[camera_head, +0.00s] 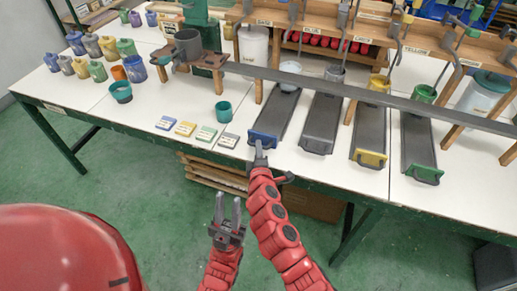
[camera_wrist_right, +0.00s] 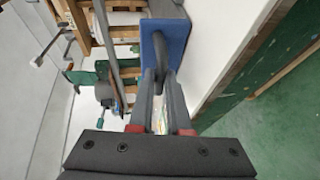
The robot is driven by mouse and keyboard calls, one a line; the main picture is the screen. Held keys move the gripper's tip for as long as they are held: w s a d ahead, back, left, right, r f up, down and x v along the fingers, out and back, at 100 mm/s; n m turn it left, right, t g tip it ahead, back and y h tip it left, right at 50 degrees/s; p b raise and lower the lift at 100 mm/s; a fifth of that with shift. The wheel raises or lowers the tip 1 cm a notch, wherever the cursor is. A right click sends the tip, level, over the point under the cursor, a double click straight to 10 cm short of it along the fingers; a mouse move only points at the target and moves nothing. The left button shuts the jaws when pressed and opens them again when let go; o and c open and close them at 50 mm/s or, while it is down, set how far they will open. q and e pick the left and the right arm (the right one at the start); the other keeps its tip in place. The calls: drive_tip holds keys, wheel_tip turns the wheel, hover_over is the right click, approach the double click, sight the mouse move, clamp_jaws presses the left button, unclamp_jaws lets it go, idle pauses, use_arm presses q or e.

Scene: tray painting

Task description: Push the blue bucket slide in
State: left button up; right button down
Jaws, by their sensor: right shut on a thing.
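The blue-fronted slide (camera_head: 263,138) is a long dark grey tray on the white bench, reaching from under the wooden rack to near the front edge. A small bucket (camera_head: 290,76) with pale contents stands at its far end. My right gripper (camera_head: 259,152) is at the slide's front and shut on its dark handle. In the right wrist view the blue front plate (camera_wrist_right: 172,38) stands just beyond the fingers, with the handle (camera_wrist_right: 159,58) between them. My left gripper (camera_head: 228,207) is open and empty, in front of the bench.
Slides with grey (camera_head: 317,146), yellow (camera_head: 369,158) and green (camera_head: 425,174) fronts lie to the right. A long grey bar (camera_head: 340,88) crosses above the slides. A teal cup (camera_head: 223,112) and several colored cards (camera_head: 186,128) lie to the left.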

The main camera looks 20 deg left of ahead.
sight(263, 138)
idle(0.7)
drive_tip(key=w, duration=0.4)
drive_tip(key=shift+w, duration=0.15)
drive_tip(key=shift+d+r, duration=0.1)
drive_tip(key=c, duration=0.9)
unclamp_jaws()
drive_tip(key=shift+o, duration=0.2)
drive_tip(key=b+v, duration=0.1)
drive_tip(key=v, duration=1.6)
